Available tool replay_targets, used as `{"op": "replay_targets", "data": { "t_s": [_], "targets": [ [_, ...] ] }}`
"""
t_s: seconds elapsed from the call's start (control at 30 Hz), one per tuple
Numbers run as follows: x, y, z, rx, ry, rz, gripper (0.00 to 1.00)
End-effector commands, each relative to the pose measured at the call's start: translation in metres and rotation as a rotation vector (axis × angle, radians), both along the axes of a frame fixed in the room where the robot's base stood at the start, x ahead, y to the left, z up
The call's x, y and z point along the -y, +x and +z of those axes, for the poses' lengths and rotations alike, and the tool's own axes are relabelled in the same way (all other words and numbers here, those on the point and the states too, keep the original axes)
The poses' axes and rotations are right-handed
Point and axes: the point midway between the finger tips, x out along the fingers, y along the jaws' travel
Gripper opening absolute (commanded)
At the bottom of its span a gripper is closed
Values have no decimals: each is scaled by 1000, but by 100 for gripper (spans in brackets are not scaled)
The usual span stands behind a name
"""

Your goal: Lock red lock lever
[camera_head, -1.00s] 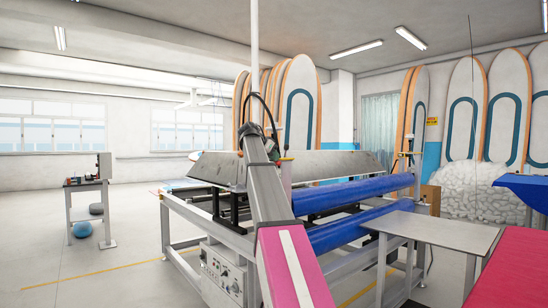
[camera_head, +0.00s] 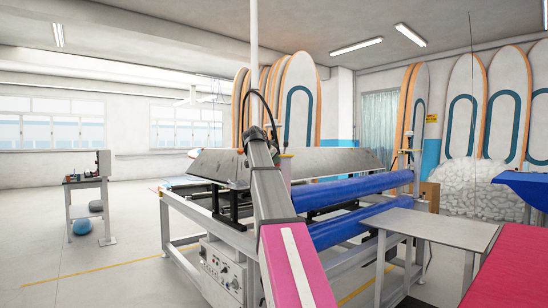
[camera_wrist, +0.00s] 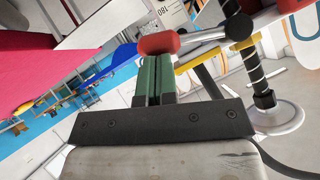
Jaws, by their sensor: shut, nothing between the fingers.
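The red lock lever shows in the wrist view as a rounded red knob (camera_wrist: 158,43) on a metal rod. The rod runs right to a dark upright pivot. My gripper (camera_wrist: 153,60) has green finger pads pressed together with nothing between them. The fingertips are right at the underside of the red knob in the picture; I cannot tell whether they touch it. In the head view my own arm covers most of the spot by the machine where the gripper is, and the lever is too small to make out clearly.
A machine with a grey sloped plate (camera_head: 330,163) and blue rollers (camera_head: 350,189) stands ahead. A grey side table (camera_head: 440,226) and a red surface (camera_head: 508,260) are at the right. A black striped post (camera_wrist: 256,68) stands right of the fingers.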

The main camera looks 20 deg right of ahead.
Motion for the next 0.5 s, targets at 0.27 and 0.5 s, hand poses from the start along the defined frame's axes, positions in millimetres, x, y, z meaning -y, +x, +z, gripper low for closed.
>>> {"op": "replay_targets", "data": {
  "t_s": [0.27, 0.5],
  "targets": [
    [0, -2, -24, 249, 90, 0, 0],
    [-2, 4, -42, 463, 168, 0, 0]
  ]
}}
